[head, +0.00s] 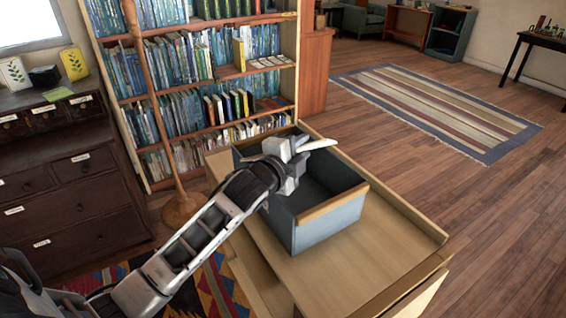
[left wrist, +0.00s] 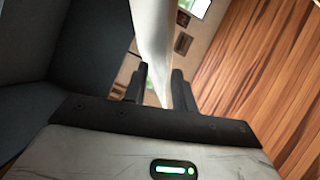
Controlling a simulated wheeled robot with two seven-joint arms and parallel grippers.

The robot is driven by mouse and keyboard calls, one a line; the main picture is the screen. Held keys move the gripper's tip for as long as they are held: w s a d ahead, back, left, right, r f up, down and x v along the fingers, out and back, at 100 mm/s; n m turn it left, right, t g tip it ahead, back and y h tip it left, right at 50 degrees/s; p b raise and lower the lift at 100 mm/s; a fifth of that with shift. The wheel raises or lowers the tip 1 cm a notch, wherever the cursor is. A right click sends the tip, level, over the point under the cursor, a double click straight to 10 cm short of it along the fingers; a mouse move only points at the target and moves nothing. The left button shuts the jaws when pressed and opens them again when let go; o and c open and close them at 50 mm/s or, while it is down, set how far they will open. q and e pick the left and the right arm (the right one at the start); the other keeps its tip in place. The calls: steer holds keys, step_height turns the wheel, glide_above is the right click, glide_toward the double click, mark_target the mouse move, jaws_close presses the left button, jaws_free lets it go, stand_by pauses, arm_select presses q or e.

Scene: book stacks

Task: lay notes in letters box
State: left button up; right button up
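The grey-blue box (head: 330,220), with a wooden strip along its near rim, stands open on a light wood cart top. My left gripper (head: 297,158) is over the box's open top. It is shut on a thin white note (head: 320,144), which sticks out to the right above the box. In the left wrist view the white note (left wrist: 154,45) runs up from between the dark fingers (left wrist: 158,88). A green note (head: 57,94) lies on the dark dresser at the left. No lettering shows on the box. My right gripper is not in view.
The dark dresser (head: 75,200) has labelled drawers and small cards on top. A wooden pole (head: 150,90) stands before the full bookcase (head: 190,105). The cart top (head: 350,275) has raised edges and is bare in front of the box. Open floor lies to the right.

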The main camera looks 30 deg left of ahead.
arm_select(q)
steer(key=s+r, duration=0.1)
steer(key=s, duration=0.9)
steer(key=shift+s+a+b, duration=0.35)
steer(key=shift+s, duration=0.05)
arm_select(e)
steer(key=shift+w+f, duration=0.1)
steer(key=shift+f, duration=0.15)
